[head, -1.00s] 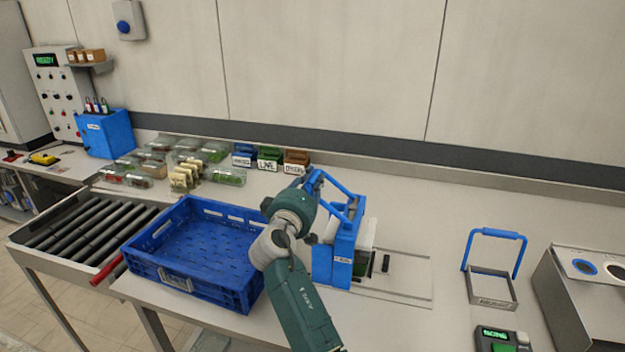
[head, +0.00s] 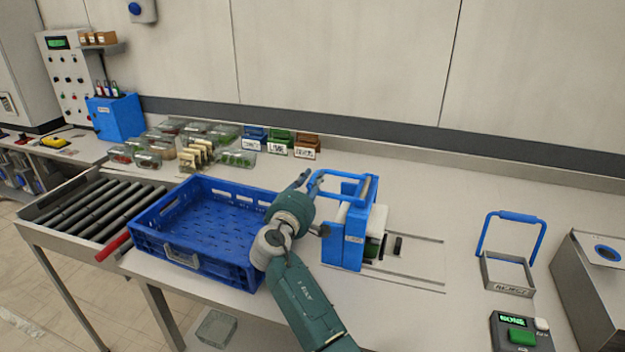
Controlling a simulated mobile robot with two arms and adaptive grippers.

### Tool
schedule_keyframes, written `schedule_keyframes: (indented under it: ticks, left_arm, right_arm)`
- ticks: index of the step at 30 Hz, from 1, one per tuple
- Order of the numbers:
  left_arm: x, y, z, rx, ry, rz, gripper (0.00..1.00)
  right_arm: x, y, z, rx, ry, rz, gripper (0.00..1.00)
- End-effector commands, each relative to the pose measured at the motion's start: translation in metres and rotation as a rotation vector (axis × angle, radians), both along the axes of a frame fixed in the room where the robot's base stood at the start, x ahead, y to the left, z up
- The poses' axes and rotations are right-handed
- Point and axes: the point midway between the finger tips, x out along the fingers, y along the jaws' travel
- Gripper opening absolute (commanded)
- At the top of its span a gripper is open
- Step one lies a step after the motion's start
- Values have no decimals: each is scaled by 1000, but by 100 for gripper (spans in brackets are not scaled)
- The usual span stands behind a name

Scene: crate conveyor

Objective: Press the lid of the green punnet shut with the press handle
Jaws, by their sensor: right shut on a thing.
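The blue press (head: 345,252) stands on the table right of the crate. Its blue press handle (head: 345,176) reaches across the top, roughly level. My right gripper (head: 308,181) is shut on the near left part of the handle; the fingers are small and partly merge with it. A white block shows inside the press frame. Below it, a little dark green of the green punnet (head: 373,247) shows at the right side of the press. The press frame hides most of the punnet, and I cannot tell how its lid sits. My left gripper is not in view.
A blue crate (head: 190,270), apparently empty, stands left of my right arm beside a roller conveyor (head: 85,212). Several clear punnets (head: 150,158) and small bins (head: 280,138) stand behind. A blue-handled reject tray (head: 507,272) and a button box (head: 515,330) are at right.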

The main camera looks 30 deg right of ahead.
Motion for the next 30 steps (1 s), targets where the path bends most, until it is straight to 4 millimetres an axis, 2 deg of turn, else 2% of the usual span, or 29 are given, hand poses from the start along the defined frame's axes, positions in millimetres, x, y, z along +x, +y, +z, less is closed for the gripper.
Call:
schedule_keyframes:
  ticks: [1,4,20,21,22,30]
  left_arm:
    - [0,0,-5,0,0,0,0]
    - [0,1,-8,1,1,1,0]
    - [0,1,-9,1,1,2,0]
    - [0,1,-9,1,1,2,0]
    - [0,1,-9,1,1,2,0]
    - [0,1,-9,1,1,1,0]
  right_arm:
    - [-1,-4,-8,4,0,-5,0]
    - [-2,-4,-12,6,-1,-4,0]
    - [-3,-5,-18,12,3,-5,0]
    - [-3,-5,-18,12,3,-6,31]
    - [-3,-5,-18,12,4,-6,37]
    - [-2,-3,-18,13,6,-4,37]
